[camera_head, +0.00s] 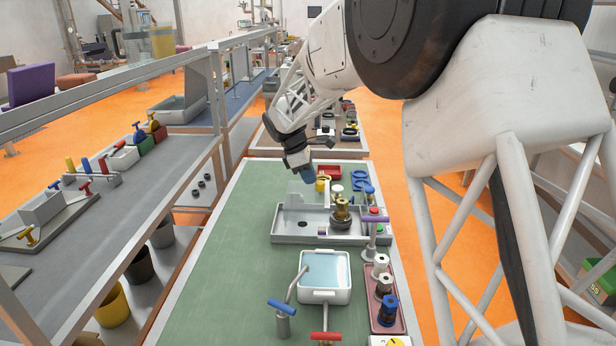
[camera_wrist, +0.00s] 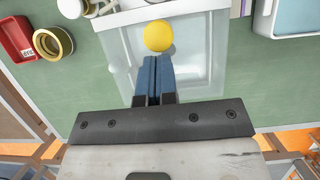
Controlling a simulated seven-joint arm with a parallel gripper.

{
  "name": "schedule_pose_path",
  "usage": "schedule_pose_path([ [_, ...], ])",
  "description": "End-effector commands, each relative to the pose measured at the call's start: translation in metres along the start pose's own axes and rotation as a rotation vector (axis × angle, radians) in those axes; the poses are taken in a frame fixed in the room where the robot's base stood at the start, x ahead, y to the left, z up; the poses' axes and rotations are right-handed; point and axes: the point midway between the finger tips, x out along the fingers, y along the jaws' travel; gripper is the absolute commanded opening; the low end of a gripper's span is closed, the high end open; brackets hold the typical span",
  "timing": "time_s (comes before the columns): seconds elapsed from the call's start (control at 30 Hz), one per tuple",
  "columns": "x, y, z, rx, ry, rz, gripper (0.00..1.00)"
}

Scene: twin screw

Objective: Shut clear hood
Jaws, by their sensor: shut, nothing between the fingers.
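The clear hood (camera_wrist: 208,72) shows in the wrist view as a see-through pane with pale edges. A round yellow knob (camera_wrist: 158,36) is at its upper middle. My gripper (camera_wrist: 155,62) has its blue fingers together and empty, just below the knob in the picture. I cannot tell whether they touch the knob or the pane. In the head view my gripper (camera_head: 308,180) hangs at the far side of the grey station tray (camera_head: 290,238), which bears a brass fitting (camera_head: 341,208). The hood's outline and angle are not clear there.
A red bin (camera_wrist: 14,38) and a yellow-rimmed cup (camera_wrist: 52,42) lie left in the wrist view. A water basin (camera_head: 323,293), a blue-handled tap (camera_head: 282,308) and a purple-topped post (camera_head: 374,220) stand nearer the head camera. The green bench's left side is clear.

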Motion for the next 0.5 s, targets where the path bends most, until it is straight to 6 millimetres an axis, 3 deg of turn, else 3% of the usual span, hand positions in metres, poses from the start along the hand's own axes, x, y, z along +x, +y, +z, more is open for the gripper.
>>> schedule_pose_path([
  [0.17,0.006,0.0,0.016,0.004,0.0,-0.001,0.0],
  [0.5,0.03,0.0,0.072,0.003,0.0,-0.003,0.0],
])
